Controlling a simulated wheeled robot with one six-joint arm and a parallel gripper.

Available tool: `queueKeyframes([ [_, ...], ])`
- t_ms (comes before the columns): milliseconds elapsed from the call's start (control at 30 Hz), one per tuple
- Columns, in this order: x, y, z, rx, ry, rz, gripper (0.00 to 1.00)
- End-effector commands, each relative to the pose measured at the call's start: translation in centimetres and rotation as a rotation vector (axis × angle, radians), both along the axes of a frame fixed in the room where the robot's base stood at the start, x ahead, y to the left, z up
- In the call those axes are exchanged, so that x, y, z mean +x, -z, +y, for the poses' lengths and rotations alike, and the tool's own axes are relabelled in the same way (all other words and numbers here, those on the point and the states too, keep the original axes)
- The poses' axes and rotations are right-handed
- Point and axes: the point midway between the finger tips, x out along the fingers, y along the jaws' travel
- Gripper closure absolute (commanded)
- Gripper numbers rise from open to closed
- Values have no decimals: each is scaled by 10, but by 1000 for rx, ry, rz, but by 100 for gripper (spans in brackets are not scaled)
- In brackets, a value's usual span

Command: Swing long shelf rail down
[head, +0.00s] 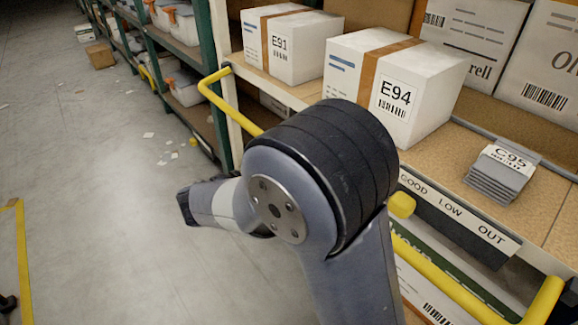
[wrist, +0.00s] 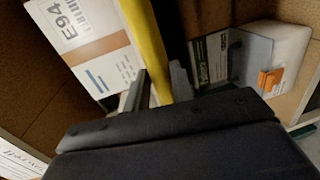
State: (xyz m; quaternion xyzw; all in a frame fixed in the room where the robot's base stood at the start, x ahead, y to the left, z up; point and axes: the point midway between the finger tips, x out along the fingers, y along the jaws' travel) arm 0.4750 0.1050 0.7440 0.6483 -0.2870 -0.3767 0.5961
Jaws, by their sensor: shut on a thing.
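The long yellow shelf rail (head: 232,106) runs across the front of the shelf bay in the head view. Its left end bends back to the upright, and its right end shows at the lower right, by the shelf edge. My arm hides its middle. In the wrist view the rail (wrist: 147,45) passes between the two fingers of my gripper (wrist: 158,88), which is shut on it. The head view does not show my fingers; my arm covers them.
White boxes E91 (head: 280,45) and E94 (head: 390,85) stand on the shelf behind the rail. Grey C95 pieces (head: 500,174) lie at its front edge, above a GOOD LOW OUT strip (head: 459,214). A yellow knob (head: 402,205) sits nearby. The aisle floor (head: 80,150) is mostly open at left.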

Motion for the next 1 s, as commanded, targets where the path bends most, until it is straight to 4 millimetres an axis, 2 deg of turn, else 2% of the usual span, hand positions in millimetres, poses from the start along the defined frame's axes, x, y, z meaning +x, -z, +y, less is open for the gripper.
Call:
queueKeyframes([
  [33,-1,10,-2,6,3,12,100],
  [200,0,17,-3,7,2,17,100],
  [667,0,20,-4,4,4,19,100],
  [700,0,20,-4,4,5,19,73],
  [900,0,19,-4,5,6,19,57],
  [1000,0,18,-4,4,5,19,56],
])
